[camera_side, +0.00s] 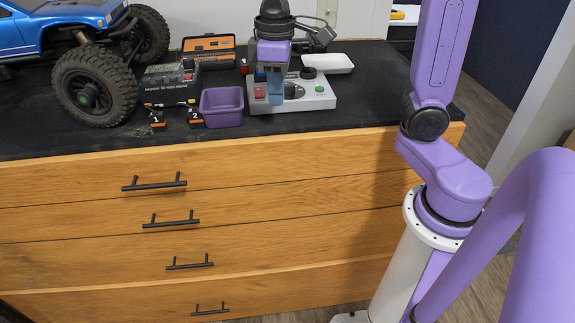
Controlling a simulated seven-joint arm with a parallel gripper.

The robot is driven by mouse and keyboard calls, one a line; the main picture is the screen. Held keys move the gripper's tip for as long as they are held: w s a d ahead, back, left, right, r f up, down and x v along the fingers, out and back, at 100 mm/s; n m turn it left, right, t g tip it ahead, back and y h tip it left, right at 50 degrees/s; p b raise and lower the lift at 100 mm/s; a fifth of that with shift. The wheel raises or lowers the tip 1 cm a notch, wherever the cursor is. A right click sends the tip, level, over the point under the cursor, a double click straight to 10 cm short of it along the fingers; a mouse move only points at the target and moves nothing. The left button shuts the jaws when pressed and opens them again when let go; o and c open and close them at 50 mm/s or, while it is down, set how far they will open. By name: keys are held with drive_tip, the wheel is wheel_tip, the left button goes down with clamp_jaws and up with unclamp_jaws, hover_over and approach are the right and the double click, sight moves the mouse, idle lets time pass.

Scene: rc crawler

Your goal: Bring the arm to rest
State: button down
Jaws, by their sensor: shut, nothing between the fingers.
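My gripper (275,98) hangs pointing down in front of the grey control box (318,98), at the middle right of the black bench top. Its fingers look blue and are closed together with nothing between them. The fingertips overlap the box in the picture, and I cannot tell whether they touch it. The gripper hides part of the box's left half, where a red button (259,92) shows beside it. A green button shows on the box's right side. My purple arm stands at the right of the picture.
A blue RC crawler (65,30) with large black tyres stands at the left. A purple tray (222,107), a dark display unit (171,84), an orange-edged case (209,46) and a white dish (328,63) are around the gripper. Wooden drawers (220,170) lie below the bench edge.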

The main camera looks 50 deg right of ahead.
drive_tip(key=s+d+f+n, duration=0.1)
drive_tip(key=s+f+n, duration=0.2)
drive_tip(key=s, duration=0.6)
drive_tip(key=s+d+f+n, duration=0.1)
drive_tip(key=s+f+n, duration=0.2)
drive_tip(key=s, duration=0.7)
wheel_tip(320, 180, down, 2)
drive_tip(key=shift+s+f, duration=0.1)
drive_tip(key=shift+s, duration=0.15)
